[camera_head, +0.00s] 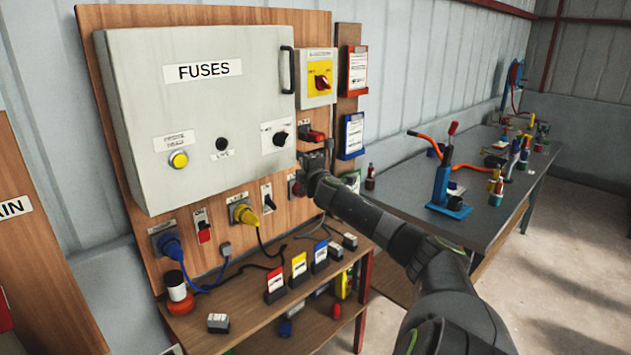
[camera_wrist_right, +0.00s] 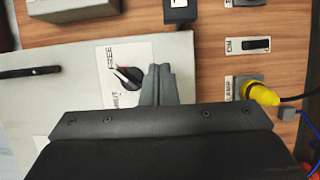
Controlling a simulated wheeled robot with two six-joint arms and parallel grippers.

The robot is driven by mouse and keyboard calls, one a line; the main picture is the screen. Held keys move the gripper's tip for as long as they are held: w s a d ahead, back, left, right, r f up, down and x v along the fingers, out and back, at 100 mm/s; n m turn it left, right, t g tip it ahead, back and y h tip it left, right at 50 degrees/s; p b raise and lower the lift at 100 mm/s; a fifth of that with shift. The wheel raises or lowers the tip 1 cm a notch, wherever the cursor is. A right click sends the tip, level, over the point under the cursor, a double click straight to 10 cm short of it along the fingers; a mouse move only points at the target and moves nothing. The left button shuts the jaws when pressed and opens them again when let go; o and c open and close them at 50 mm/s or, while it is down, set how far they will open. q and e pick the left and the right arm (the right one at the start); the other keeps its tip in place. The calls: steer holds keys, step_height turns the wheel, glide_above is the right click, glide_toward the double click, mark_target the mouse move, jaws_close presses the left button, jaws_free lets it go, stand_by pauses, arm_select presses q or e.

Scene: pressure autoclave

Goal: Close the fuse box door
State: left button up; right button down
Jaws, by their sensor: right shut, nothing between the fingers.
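The fuse box door (camera_head: 215,110) is a large pale grey panel labelled FUSES, with a black upright handle (camera_head: 287,70) at its right edge. It looks flat against the wooden board, but I cannot tell whether a small gap remains. My right gripper (camera_head: 312,160) is shut and empty, beside the door's lower right corner. In the right wrist view, the shut fingers (camera_wrist_right: 158,84) appear in front of the door's lower part (camera_wrist_right: 90,65), close to the black FREE/MOUT knob (camera_wrist_right: 127,78). Contact cannot be told. The handle (camera_wrist_right: 30,72) is at the left there. My left gripper is not in view.
A switch box with a red knob (camera_head: 320,82) is right of the door. Plugs and switches, including a yellow plug (camera_head: 243,212), are below it. A wooden shelf (camera_head: 240,322) holds small coloured items. A grey workbench (camera_head: 400,195) with tools stands right.

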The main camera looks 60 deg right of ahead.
steer(key=b+v, duration=0.2)
steer(key=v, duration=0.6)
steer(key=shift+s, duration=0.3)
